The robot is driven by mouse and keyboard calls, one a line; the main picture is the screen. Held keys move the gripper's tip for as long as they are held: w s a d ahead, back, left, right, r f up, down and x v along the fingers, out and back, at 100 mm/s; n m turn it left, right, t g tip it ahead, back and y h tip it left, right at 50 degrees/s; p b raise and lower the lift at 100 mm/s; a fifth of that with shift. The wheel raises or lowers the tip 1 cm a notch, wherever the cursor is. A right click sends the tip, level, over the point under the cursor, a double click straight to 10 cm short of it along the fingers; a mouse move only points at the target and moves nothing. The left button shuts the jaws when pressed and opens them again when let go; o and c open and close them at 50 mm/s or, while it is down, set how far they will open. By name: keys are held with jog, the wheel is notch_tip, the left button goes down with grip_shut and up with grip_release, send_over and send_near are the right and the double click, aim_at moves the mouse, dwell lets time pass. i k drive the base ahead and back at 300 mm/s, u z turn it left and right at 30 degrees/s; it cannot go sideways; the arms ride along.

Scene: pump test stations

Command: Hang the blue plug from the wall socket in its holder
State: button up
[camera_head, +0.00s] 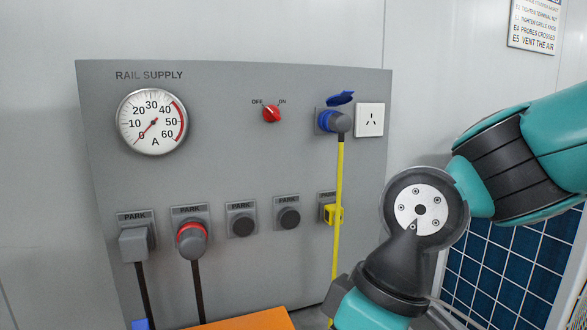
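The blue plug (340,122) has a grey body and a blue ring. It sits in the wall socket (323,121) at the upper right of the grey panel, under a raised blue lid (340,98). A yellow cable (337,190) hangs straight down from it. Several holders marked PARK line the lower panel. The third holder (242,223) and fourth holder (288,217) show dark round fronts with no plug. I cannot tell which holder belongs to the blue plug. My gripper is not in view; only my arm shows at the right.
A grey plug (134,243) and a red-ringed plug (191,240) with dark cables fill the left holders. A yellow block (334,214) is at the rightmost holder, beside the yellow cable. An orange surface (250,320) lies below.

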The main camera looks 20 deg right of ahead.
aim_at(335, 122)
jog(key=z, duration=0.05)
jog(key=k, duration=0.5)
jog(key=u, duration=0.65)
jog(key=i, duration=0.8)
jog(key=z, duration=2.25)
